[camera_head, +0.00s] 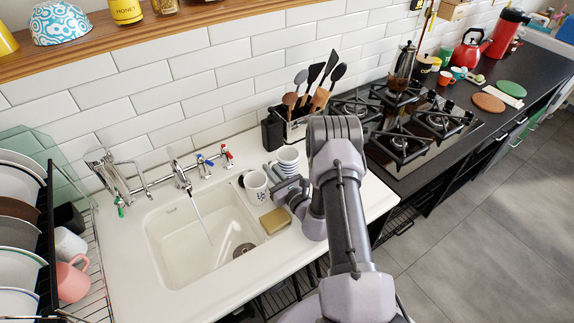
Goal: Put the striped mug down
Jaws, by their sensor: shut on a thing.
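The striped mug (288,157) is white with thin dark bands. It is upright at the right of the sink, just left of my arm. My gripper (279,174) reaches it from the front and is shut on it. My gripper covers the lower part of the mug, so I cannot tell whether its base touches the white counter (368,190). A second white mug (256,188) with dark marks stands close by on the left, beside the sink.
A sponge block (275,221) lies on the sink's right edge. Water runs from the tap (180,178) into the sink (190,240). A utensil holder (297,128) stands behind the mug. The gas hob (425,135) is to the right; a dish rack (95,275) is at left.

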